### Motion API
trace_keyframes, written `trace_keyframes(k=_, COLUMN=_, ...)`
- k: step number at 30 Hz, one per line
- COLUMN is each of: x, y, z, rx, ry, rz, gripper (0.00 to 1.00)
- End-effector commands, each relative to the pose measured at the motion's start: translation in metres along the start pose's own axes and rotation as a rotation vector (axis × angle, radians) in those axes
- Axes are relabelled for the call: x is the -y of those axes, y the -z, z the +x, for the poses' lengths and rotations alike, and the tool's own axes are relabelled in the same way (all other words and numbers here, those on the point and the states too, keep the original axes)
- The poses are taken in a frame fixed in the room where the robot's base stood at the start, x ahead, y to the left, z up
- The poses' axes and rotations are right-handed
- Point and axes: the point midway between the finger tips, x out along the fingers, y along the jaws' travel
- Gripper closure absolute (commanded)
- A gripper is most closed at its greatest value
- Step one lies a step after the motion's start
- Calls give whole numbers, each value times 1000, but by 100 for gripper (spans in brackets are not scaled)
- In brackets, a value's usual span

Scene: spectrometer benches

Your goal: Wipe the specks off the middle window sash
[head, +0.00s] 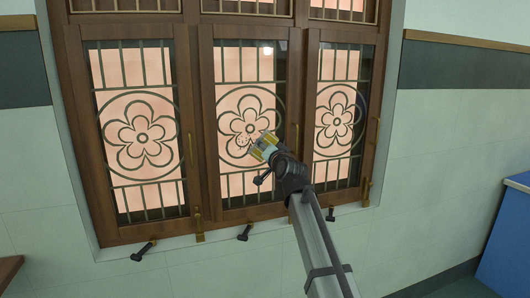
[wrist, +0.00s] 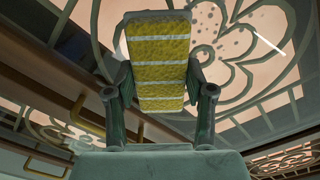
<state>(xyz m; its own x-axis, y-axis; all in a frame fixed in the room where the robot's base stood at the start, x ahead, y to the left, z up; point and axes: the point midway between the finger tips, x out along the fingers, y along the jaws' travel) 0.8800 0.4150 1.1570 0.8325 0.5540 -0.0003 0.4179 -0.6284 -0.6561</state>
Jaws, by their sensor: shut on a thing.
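The middle window sash (head: 208,120) has a brown wood frame and a flower lattice over a pinkish pane. Small dark specks (head: 242,140) show near the flower's centre; specks (wrist: 206,14) also show at the top of the wrist view. My gripper (head: 270,152) is in front of this sash, right of the flower's centre. It is shut on a yellow pad with pale stripes (wrist: 160,62), which also shows in the head view (head: 263,146). The pad's far end is near the pane; I cannot tell whether it touches. My gripper and the pad cover part of the lattice.
Similar left (head: 140,140) and right (head: 336,120) sashes flank the middle one. Dark handles (head: 143,251) and brass fittings (head: 198,224) stick out along the lower frame. A blue cabinet (head: 508,240) stands at the far right. The wall right of the window is clear.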

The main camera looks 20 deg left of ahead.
Motion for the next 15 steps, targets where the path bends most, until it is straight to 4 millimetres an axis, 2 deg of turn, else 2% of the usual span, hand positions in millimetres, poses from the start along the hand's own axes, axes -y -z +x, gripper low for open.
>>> trace_keyframes(k=7, x=7, y=1, z=1, rx=0, ry=0, rz=-1, gripper=74)
trace_keyframes(k=15, x=24, y=-12, z=2, rx=1, ry=0, rz=1, gripper=74)
